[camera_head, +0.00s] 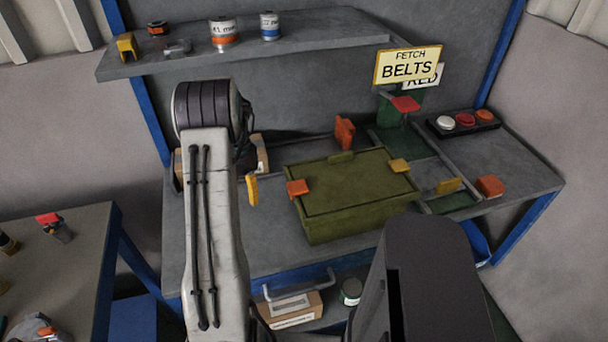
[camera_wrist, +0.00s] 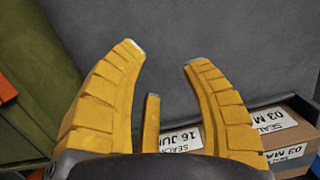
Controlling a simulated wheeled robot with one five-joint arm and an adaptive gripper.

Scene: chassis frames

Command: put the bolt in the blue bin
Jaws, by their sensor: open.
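I cannot pick out a bolt in either view. A blue box-like shape (camera_head: 135,318) stands low beside the left table, cut by the frame edge; I cannot tell whether it is the blue bin. Another blue piece (camera_head: 478,243) shows partly under the right of the bench. My gripper (camera_wrist: 164,54) is open, with nothing between its yellow fingers in the wrist view. In the head view one yellow finger (camera_head: 252,190) shows past my arm, left of the olive-green crate; the rest is hidden behind my arm.
The olive-green lidded crate (camera_head: 345,222) takes the middle of the grey bench (camera_head: 535,180). Orange and yellow blocks lie around it. Labelled cardboard boxes (camera_wrist: 300,137) lie near my fingers. A shelf (camera_head: 330,30) with cans hangs above; a sign (camera_head: 408,65) reads FETCH BELTS.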

